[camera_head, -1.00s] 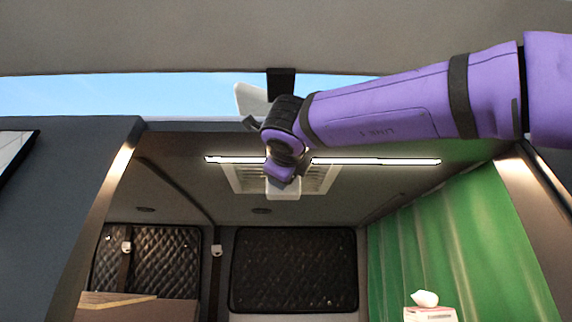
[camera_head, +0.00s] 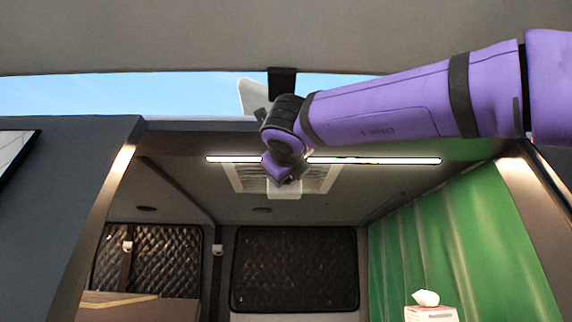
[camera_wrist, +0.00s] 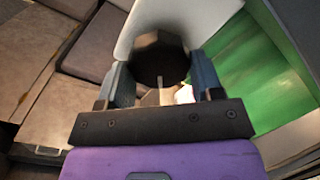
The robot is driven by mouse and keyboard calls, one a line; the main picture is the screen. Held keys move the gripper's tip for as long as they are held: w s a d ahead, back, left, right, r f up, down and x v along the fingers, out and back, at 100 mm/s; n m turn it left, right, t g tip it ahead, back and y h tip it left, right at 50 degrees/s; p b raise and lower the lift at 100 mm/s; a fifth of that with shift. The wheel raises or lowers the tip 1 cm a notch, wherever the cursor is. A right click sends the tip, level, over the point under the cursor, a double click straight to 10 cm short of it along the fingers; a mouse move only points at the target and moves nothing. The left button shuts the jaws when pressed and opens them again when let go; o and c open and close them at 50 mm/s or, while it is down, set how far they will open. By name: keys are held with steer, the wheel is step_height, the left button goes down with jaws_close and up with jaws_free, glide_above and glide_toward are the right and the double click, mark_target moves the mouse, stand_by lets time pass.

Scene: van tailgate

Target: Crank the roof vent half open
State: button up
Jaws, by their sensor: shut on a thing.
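The roof vent (camera_head: 317,178) is a pale louvred frame in the van ceiling, partly hidden behind my wrist. Its white central housing (camera_head: 285,194) hangs below the frame. A white tilted panel (camera_head: 251,94) stands above the roof edge against the sky and looks like the vent's lid. In the wrist view my gripper (camera_wrist: 162,76) is shut on a dark round crank knob (camera_wrist: 158,56), one finger on each side. A pale curved surface (camera_wrist: 200,18), probably the vent's housing, is just beyond the knob. The crank arm itself is hidden.
A lit strip lamp (camera_head: 375,160) runs across the ceiling close by my wrist. A green curtain (camera_head: 450,240) hangs at right, with a tissue box (camera_head: 430,313) below it. Quilted dark window covers (camera_head: 295,270) are at the back. The space below the vent is open.

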steer(key=o, duration=0.9)
steer(key=shift+d+r, duration=0.1)
steer(key=shift+d, duration=0.2)
steer(key=shift+a, duration=0.15)
steer(key=shift+s, duration=0.15)
steer(key=s, duration=1)
steer(key=shift+s+a, duration=0.15)
steer(key=shift+s, duration=0.2)
steer(key=shift+o, duration=0.2)
